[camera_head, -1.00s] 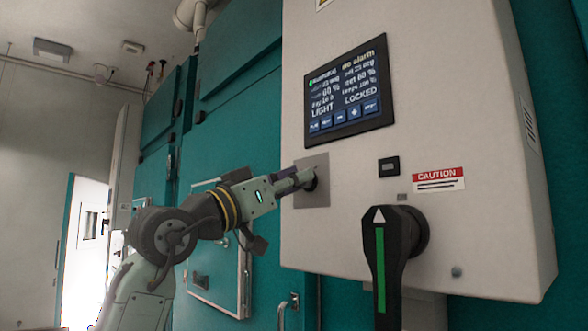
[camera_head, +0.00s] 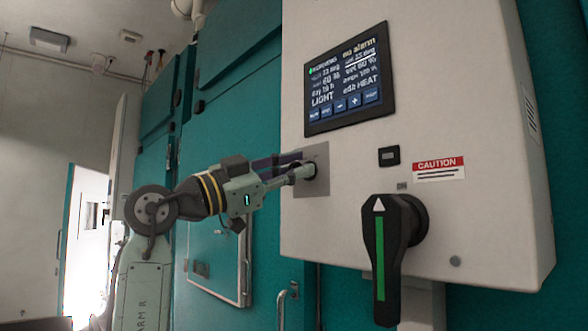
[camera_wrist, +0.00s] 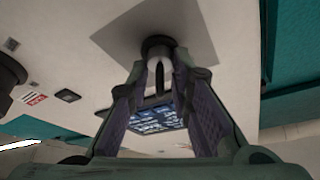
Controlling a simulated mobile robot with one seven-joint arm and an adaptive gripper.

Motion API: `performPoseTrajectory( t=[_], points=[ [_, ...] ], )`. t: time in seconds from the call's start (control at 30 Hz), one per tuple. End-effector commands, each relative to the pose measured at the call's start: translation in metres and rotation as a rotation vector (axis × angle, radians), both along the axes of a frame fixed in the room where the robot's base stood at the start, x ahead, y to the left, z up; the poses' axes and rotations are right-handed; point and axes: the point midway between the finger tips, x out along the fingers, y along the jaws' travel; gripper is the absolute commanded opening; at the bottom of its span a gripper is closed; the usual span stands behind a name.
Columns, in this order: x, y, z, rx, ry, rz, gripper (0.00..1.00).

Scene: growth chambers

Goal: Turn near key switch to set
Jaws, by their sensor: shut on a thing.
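The key switch (camera_head: 309,170) sits on a square grey plate (camera_head: 318,189) on the pale control box, below the screen. In the wrist view the dark round switch (camera_wrist: 158,44) shows on its plate, with the key's dark bar between my fingers. My gripper (camera_head: 301,172) is shut on the key at the switch; it also shows in the wrist view (camera_wrist: 158,68). My fingers hide part of the key. The screen (camera_head: 349,86) is lit, and its lower right line seems to read "edit HEAT".
A small black module (camera_head: 389,156) and a red-and-white caution label (camera_head: 438,169) are right of the switch. Teal chamber doors (camera_head: 225,125) stand behind my arm.

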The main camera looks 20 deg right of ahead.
Motion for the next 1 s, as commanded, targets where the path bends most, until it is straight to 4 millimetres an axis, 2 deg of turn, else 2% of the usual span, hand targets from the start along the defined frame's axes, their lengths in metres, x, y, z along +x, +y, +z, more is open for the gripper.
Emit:
performPoseTrajectory(
  t=[0.4, 0.43, 0.5, 0.83, 1.0],
  points=[
    [0.000, -0.001, -0.001, 0.007, -0.007, -0.001, 0.00],
    [0.000, -0.001, -0.001, 0.007, -0.007, -0.001, 0.21],
    [0.000, -0.001, -0.001, 0.007, -0.007, -0.001, 0.26],
    [0.000, 0.002, -0.001, 0.003, -0.007, 0.000, 0.26],
    [-0.002, 0.020, -0.008, 0.002, -0.006, 0.002, 0.26]
  ],
)
